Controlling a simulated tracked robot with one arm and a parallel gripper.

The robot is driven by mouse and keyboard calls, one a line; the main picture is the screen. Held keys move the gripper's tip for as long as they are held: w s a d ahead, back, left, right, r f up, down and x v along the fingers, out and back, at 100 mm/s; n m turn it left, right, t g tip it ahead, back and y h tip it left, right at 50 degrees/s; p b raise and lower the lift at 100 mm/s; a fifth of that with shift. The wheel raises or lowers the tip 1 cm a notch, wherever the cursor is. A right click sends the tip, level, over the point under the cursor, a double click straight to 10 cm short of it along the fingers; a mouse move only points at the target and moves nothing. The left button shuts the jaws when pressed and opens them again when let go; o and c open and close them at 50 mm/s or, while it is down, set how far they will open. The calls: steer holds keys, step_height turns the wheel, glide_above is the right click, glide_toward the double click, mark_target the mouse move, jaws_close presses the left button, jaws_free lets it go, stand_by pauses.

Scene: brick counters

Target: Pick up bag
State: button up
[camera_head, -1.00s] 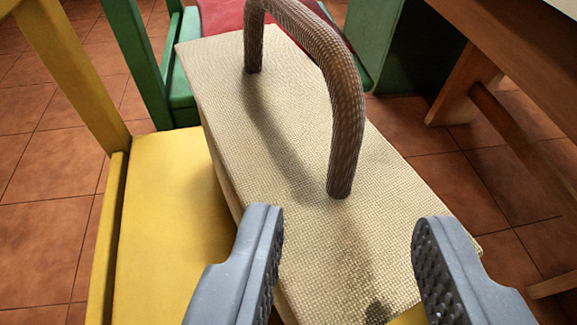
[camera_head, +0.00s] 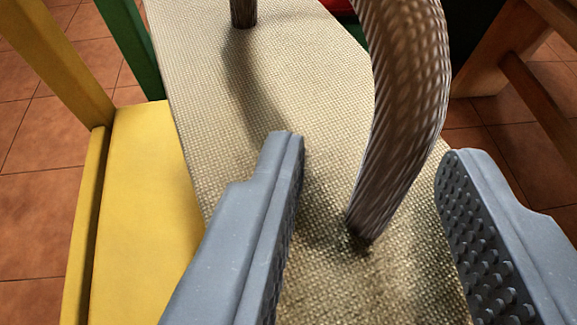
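The bag (camera_head: 215,75) is a beige woven block with a thick brown braided handle (camera_head: 405,110) arching over its top. It fills the middle of the view, and the top of the handle is cut off by the upper edge. My gripper (camera_head: 368,150) is open, with its two grey fingers on either side of the handle's near leg. The near leg stands between the fingers with a gap on both sides. The fingers look close above the bag's top; I cannot tell whether they touch it.
A yellow chair (camera_head: 140,200) stands right beside the bag on the left. A green chair part (camera_head: 130,45) is behind it. A brown wooden table frame (camera_head: 525,75) is at the upper right. Terracotta tiles (camera_head: 35,220) cover the floor.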

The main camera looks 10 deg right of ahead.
jaws_close()
stand_by(1.3)
